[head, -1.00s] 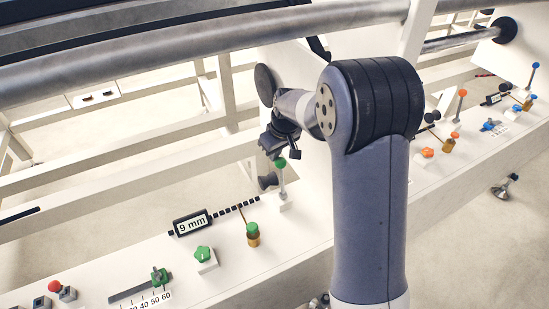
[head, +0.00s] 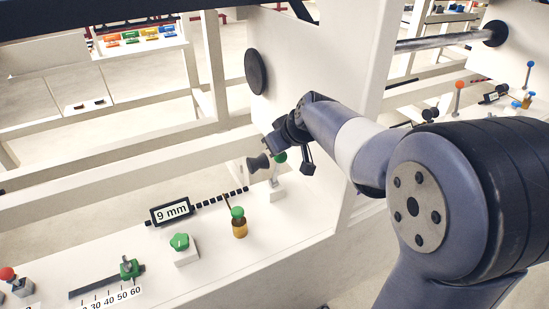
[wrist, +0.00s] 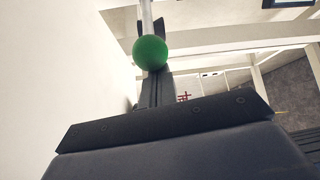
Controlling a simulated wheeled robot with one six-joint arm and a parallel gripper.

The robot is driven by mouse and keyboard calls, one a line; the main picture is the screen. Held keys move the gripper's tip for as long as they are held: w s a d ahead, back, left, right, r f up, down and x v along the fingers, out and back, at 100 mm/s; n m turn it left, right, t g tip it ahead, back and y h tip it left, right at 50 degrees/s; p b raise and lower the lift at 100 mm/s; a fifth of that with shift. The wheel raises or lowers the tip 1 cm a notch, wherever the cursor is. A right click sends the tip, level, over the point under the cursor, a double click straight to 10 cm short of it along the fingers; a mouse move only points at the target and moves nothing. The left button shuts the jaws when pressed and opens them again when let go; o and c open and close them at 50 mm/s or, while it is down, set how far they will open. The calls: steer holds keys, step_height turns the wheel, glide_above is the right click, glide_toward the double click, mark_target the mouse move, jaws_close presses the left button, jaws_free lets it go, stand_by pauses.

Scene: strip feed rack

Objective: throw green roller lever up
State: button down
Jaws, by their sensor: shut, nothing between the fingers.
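The green roller lever has a green ball knob (head: 279,156) on a thin rod that stands roughly upright from a small white base (head: 271,191). A dark roller (head: 258,164) is just left of it. My gripper (head: 270,145) is shut and empty, close to the green knob in the head view. In the wrist view the green knob (wrist: 150,52) lies in front of my dark fingers (wrist: 156,88) and covers part of them. I cannot tell if they touch.
A green-capped amber knob (head: 239,222), a green star knob (head: 181,246), a slider (head: 128,268) and a 9 mm display (head: 172,211) stand on the white shelf. A white upright panel (head: 335,70) rises close behind my wrist. Orange and blue levers stand farther right.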

steer(key=s+d+f+t+y+b, duration=0.1)
steer(key=s+t+b, duration=0.1)
steer(key=b, duration=0.7)
steer(key=s+d+f+t+b, duration=0.1)
steer(key=s+b, duration=0.3)
steer(key=b, duration=0.5)
steer(key=shift+d+f+t+y, duration=0.3)
steer(key=shift+f+t+y, duration=0.1)
steer(key=shift+f, duration=0.2)
steer(key=shift+s+f+b, duration=0.2)
steer(key=shift+b, duration=0.15)
